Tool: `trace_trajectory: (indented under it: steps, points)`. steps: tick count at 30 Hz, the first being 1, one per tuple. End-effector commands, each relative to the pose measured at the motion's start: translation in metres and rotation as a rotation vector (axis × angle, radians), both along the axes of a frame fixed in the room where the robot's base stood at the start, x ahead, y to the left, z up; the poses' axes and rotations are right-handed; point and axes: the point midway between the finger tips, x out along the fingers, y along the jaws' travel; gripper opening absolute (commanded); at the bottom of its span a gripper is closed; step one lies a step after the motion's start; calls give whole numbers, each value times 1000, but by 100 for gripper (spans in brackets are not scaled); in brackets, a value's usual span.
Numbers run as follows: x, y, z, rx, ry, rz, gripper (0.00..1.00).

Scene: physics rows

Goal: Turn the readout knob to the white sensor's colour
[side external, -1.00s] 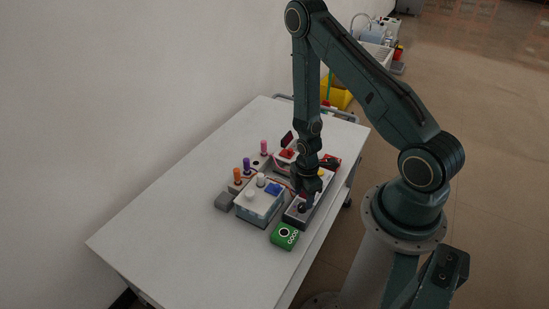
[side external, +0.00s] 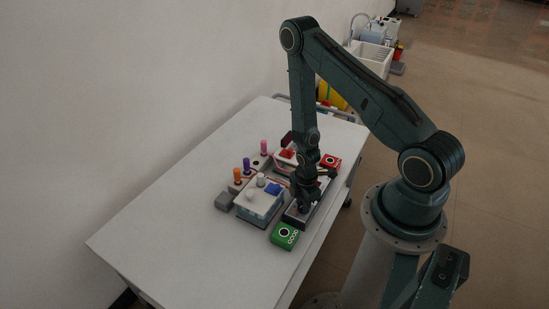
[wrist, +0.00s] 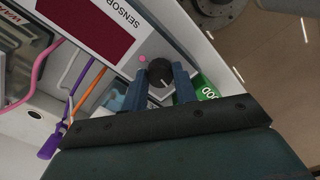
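The readout knob (wrist: 160,72) is round and black with a light pointer line, on a pale panel in the wrist view. A pink dot (wrist: 142,59) is beside it. The panel has a dark red display (wrist: 88,25) and the word SENSOR. My gripper (wrist: 160,82) has its blue fingers apart, one on each side of the knob; contact is not clear. In the side view my gripper (side external: 303,208) points down over the readout box (side external: 319,200) and hides its knob. A white peg (side external: 261,179) stands on the white-topped box (side external: 256,203).
A green box (side external: 285,236) sits just in front of the readout box, and a red box (side external: 331,161) behind it. Orange (side external: 237,175), purple (side external: 246,165) and pink (side external: 264,148) pegs stand to the left. Pink, purple and orange cables show in the wrist view. The table's left part (side external: 165,230) is clear.

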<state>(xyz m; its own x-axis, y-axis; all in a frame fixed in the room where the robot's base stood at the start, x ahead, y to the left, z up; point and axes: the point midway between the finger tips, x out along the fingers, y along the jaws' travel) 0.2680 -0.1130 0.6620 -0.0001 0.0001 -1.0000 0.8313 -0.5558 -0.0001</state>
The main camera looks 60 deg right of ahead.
Motion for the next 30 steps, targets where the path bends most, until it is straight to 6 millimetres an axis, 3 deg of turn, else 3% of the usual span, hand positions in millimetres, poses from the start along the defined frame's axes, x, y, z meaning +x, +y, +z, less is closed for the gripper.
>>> trace_trajectory:
  steps: [3, 16, 30]
  points:
    - [0, 0, 0, 0, 0, 0, 6]
    - [0, 0, 0, 0, 0, -64, 6]
    - [0, 0, 1, -1, -1, -403, 6]
